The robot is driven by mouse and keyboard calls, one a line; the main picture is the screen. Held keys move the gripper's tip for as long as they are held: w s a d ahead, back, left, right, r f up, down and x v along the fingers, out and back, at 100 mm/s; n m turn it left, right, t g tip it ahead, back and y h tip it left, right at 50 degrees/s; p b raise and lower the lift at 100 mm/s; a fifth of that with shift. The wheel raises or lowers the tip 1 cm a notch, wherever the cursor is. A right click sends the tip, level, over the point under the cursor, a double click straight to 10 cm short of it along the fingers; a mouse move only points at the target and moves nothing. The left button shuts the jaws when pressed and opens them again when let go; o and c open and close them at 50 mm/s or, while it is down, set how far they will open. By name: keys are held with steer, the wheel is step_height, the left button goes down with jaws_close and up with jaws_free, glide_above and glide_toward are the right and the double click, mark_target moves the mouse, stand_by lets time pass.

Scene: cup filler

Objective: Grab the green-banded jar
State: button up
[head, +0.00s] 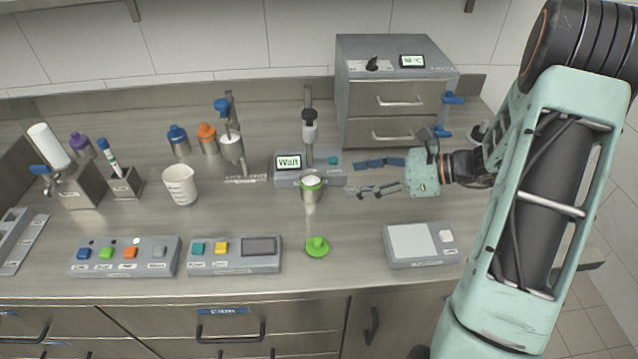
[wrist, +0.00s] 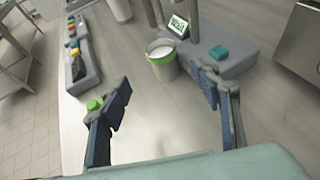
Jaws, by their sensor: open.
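The green-banded jar (head: 311,189) is a small metal-grey cup with a green band near its open rim and white contents. It stands upright at the front of the filler unit (head: 290,181), whose screen reads "Wait", below the nozzle. In the wrist view the jar (wrist: 162,62) is ahead of my gripper (wrist: 165,105), beyond the fingertips and roughly between the two fingers. My gripper (head: 350,191) is open and empty, to the right of the jar and apart from it. A green lid (head: 317,247) with a knob lies on the counter in front of the jar.
A white beaker (head: 180,186) stands to the left. Button boxes (head: 234,256) and a scale (head: 420,245) line the front edge. A drawer cabinet (head: 393,90) stands behind my gripper. The counter between my gripper and the jar looks clear.

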glide_toward(302, 179)
steer(key=shift+w+a+f, duration=0.15)
steer(key=shift+w+f, duration=0.05)
steer(key=shift+f, duration=0.4)
steer(key=x, duration=0.2)
steer(key=p+x, duration=0.1)
steer(key=x, duration=0.1)
steer(key=shift+s+a+r, duration=0.1)
steer(key=shift+a+r, duration=0.15)
steer(key=shift+r, duration=0.1)
steer(key=shift+w+a+f, duration=0.25)
steer(key=shift+a, duration=0.15)
steer(key=c, duration=1.4)
steer(key=shift+o, duration=0.2)
